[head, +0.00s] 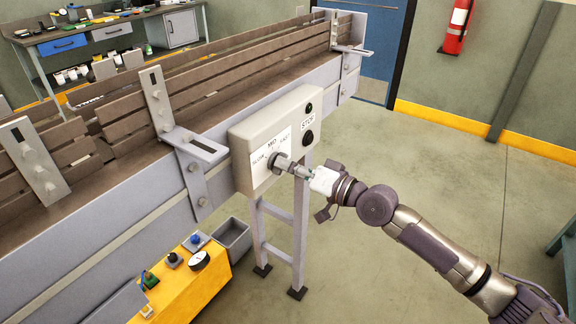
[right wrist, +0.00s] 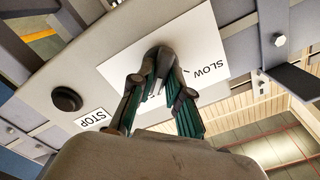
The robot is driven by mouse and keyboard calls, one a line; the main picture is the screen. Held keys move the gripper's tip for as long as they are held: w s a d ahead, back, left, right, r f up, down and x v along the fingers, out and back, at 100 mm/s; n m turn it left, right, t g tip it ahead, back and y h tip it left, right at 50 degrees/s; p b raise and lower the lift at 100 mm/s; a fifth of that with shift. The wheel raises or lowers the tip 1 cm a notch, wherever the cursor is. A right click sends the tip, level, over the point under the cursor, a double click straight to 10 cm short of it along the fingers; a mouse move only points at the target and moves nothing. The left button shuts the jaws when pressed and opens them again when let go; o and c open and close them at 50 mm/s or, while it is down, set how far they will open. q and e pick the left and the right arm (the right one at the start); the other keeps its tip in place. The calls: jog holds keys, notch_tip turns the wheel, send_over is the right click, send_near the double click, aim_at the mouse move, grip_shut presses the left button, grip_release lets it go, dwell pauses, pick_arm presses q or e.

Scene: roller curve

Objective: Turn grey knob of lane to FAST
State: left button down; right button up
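The lane's control box (head: 246,132) is a pale grey box on the side of the conveyor, with a white label (head: 260,176) reading SLOW, MID and FAST. The grey knob (head: 275,160) sits on this label. My right gripper (head: 290,167) reaches it from the right, and its fingertips are closed around the knob. In the right wrist view the two fingers (right wrist: 162,62) meet at the knob over the white label (right wrist: 124,52). SLOW is readable there; the other words are mostly covered. The fingers hide which mark the knob points at. My left gripper is in neither view.
A black round button (head: 308,138) by a STOP label is on the same box, close to my right gripper. A grey bin (head: 233,238) and yellow cart (head: 190,290) stand below the conveyor. A fire extinguisher (head: 457,27) hangs on the wall.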

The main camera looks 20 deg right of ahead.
jog(key=o, duration=0.5)
jog(key=shift+c, duration=0.2)
jog(key=v, duration=1.2)
jog(key=shift+d, duration=0.1)
